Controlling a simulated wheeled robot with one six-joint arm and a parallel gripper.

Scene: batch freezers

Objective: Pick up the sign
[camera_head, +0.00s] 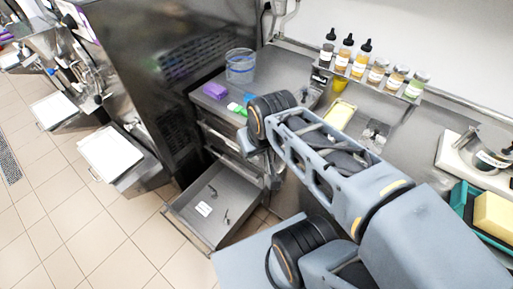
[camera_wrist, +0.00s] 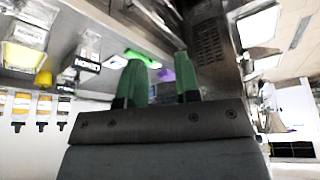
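In the head view a small dark sign (camera_head: 318,80) stands near the bottle rack. A white label-like card (camera_head: 204,209) lies in the open drawer. I cannot tell which of these is the sign meant. My gripper (camera_wrist: 162,88) shows two green fingers apart, with nothing held between them.
The open drawer (camera_head: 176,208) juts out below the counter (camera_head: 285,68). A clear tub (camera_head: 240,66), a purple block (camera_head: 215,91) and green pieces (camera_head: 237,109) sit at the counter's left. A rack of bottles (camera_head: 343,53) is at the back.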

